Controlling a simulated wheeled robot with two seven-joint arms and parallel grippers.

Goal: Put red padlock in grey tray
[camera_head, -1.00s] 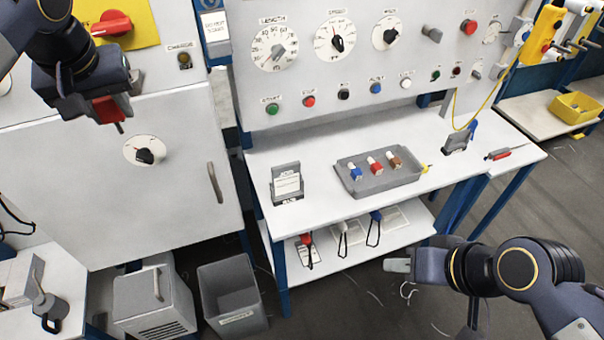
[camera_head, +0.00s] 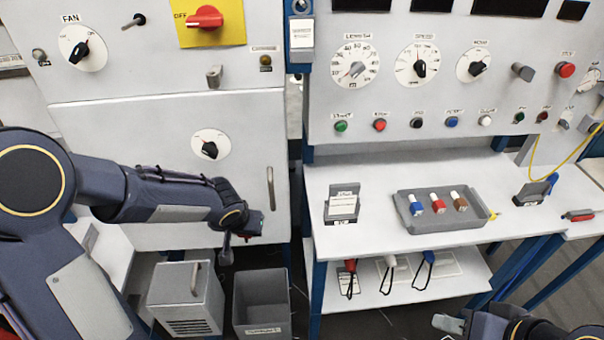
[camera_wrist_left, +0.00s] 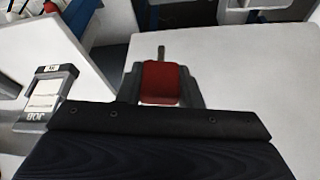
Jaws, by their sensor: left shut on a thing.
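My left gripper (camera_head: 246,226) is shut on a red padlock, seen as a red block (camera_wrist_left: 160,83) with a short grey bar standing up from it in the left wrist view. In the head view the gripper is low in front of the white cabinet and mostly hides the padlock. The grey tray (camera_head: 440,226) is on the white bench to its right, well apart from it. Small blue (camera_head: 415,205), red (camera_head: 438,203) and brown (camera_head: 459,201) pieces with pale tops stand in the tray. My right gripper (camera_head: 448,323) is at the bottom edge, its jaw gap unclear.
A card holder (camera_head: 342,204) stands left of the tray; a dark holder (camera_head: 530,194) stands to its right. Red, white and blue items with loops lie on the lower shelf (camera_head: 440,283). A grey bin (camera_head: 262,302) stands on the floor below my left gripper.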

